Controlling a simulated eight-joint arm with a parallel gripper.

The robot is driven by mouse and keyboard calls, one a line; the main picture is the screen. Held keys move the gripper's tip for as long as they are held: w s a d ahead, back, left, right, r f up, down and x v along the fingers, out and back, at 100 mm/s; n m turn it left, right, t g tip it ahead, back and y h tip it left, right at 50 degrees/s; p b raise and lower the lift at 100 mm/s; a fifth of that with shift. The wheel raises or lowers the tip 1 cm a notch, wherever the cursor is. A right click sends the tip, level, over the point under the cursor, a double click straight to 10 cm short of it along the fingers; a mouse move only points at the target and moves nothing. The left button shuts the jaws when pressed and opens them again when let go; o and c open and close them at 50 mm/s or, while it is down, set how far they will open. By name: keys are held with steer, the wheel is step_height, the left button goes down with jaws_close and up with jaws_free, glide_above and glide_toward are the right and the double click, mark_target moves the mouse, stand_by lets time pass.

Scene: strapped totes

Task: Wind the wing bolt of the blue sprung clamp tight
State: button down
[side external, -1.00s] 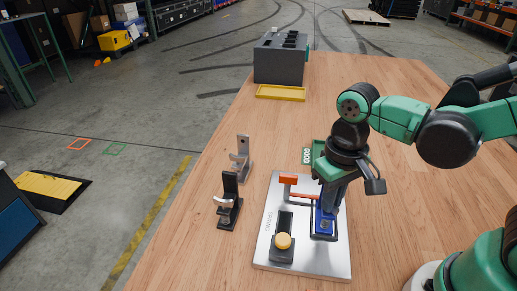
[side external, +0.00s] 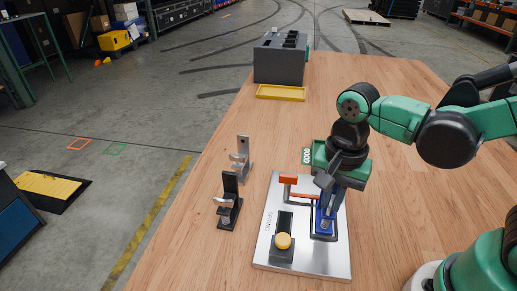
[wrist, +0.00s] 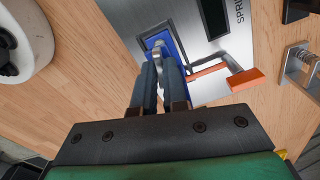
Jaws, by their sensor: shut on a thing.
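The blue sprung clamp (side external: 323,232) sits at the right of a silver plate (side external: 265,252). In the wrist view the blue clamp (wrist: 152,41) is at top centre, partly hidden by my fingers. My gripper (side external: 327,207) points down at it from above. In the wrist view my gripper (wrist: 160,68) has its two dark fingers close together on a small grey part of the clamp, which looks like the wing bolt (wrist: 157,53). Most of the bolt is hidden between the fingers.
An orange-handled lever (side external: 289,180) rises close beside my gripper. Two small clamps, black (side external: 229,205) and silver (side external: 242,160), stand to the left. A grey box (side external: 279,63) and yellow tray (side external: 281,92) are farther back.

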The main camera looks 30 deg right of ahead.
mark_target(332, 201)
steer(key=m, duration=0.4)
steer(key=shift+m, duration=2.3)
steer(key=c, duration=0.9)
jaws_free()
steer(key=shift+r, duration=0.1)
steer(key=shift+r, duration=2.7)
